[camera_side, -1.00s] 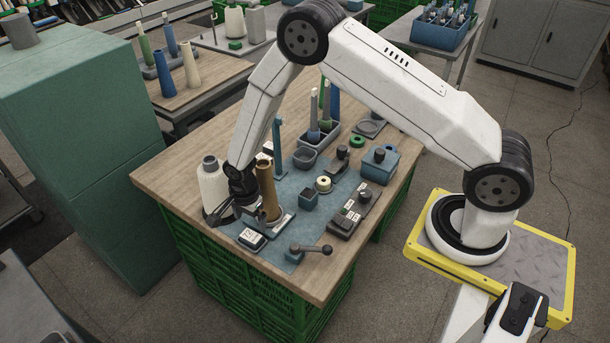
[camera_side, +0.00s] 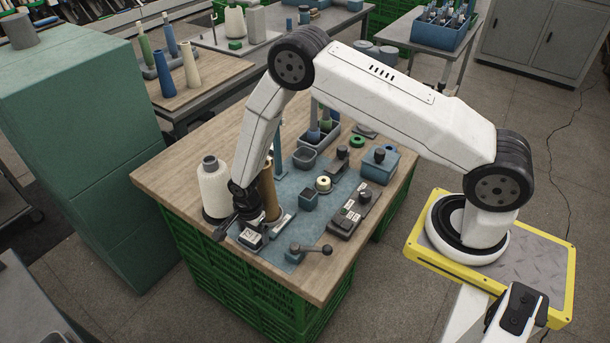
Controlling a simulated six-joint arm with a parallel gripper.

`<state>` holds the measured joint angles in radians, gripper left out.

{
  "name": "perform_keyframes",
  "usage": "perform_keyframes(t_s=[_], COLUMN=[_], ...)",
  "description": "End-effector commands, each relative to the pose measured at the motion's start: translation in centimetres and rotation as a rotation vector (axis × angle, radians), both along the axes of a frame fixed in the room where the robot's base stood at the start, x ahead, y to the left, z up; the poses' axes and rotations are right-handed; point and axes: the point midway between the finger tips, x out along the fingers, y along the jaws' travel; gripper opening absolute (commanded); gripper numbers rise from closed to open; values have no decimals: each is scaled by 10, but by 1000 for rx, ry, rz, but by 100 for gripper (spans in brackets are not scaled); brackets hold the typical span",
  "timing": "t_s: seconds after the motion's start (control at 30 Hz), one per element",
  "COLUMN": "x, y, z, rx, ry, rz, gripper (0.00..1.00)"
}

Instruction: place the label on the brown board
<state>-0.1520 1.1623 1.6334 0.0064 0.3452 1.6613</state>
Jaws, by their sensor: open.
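A small white label (camera_side: 251,238) with dark marks appears to lie on a dark block near the front left of the work table. My gripper (camera_side: 239,228) is open, low and just above this block, with its fingers pointing down. I cannot tell whether a finger touches the label. No separate brown board stands out; the brown wooden tabletop (camera_side: 170,178) shows around the blue-grey mat. A brown cone tube (camera_side: 269,194) stands upright right behind my gripper, partly hidden by my arm.
A white yarn cone (camera_side: 214,188) stands close on the left of my gripper. A black-handled lever (camera_side: 311,249) lies to the right. The tabletop's left corner is clear.

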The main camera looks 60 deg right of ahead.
Motion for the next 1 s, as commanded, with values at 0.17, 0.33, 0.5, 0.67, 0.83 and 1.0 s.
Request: perform_keyframes(t_s=[0.17,0.33,0.5,0.67,0.83,1.0], x=[0,0,0,0,0,1], y=[0,0,0,0,0,0], z=[0,0,0,1,1,6], rx=[0,0,0,0,0,0], ry=[0,0,0,0,0,-1], rz=[0,0,0,0,0,0], gripper=[100,94,40,15,15,15])
